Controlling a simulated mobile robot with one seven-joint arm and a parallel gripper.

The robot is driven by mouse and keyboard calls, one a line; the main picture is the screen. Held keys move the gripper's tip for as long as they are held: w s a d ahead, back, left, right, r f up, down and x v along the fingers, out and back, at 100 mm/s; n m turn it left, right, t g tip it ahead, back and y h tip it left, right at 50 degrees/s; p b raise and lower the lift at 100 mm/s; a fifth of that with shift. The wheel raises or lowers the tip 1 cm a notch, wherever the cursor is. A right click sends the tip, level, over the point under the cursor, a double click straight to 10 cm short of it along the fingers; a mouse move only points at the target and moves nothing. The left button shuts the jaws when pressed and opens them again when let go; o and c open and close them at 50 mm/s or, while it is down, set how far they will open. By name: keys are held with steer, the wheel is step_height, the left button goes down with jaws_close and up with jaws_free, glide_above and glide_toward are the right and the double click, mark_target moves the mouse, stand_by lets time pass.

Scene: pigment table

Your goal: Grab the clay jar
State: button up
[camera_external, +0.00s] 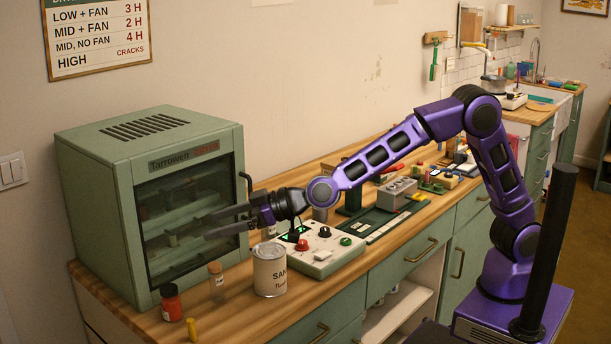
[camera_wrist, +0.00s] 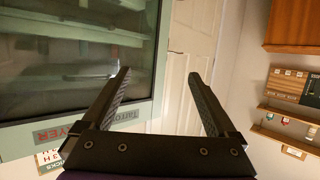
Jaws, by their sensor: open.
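No thing is plainly marked as the clay jar. A small orange-red jar with a dark lid (camera_external: 171,303) stands on the worktop in front of the green cabinet (camera_external: 95,215). Dim small shapes (camera_external: 172,240) show behind the cabinet's glass door, too dark to identify. My gripper (camera_external: 208,225) is open and empty, held level in front of the closed-looking glass door. In the wrist view its two fingers (camera_wrist: 158,73) stand apart with nothing between them, and the cabinet door (camera_wrist: 70,75) fills the left side. No jar shows in the wrist view.
A corked vial (camera_external: 216,283), a large labelled tin (camera_external: 270,270) and a yellow stub (camera_external: 192,329) stand near the worktop's front edge. A control box with knobs (camera_external: 318,250) lies below my wrist. The door handle (camera_external: 247,185) sticks out behind my gripper.

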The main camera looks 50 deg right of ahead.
mark_target(178, 296)
steer(key=s+f, duration=0.5)
steer(key=f, duration=0.6)
steer(key=shift+g+h, duration=0.3)
steer(key=b+x, duration=0.1)
steer(key=x, duration=1.5)
steer(key=shift+w+f, duration=0.25)
steer(key=shift+w, duration=0.05)
steer(key=shift+r, duration=0.1)
jaws_close()
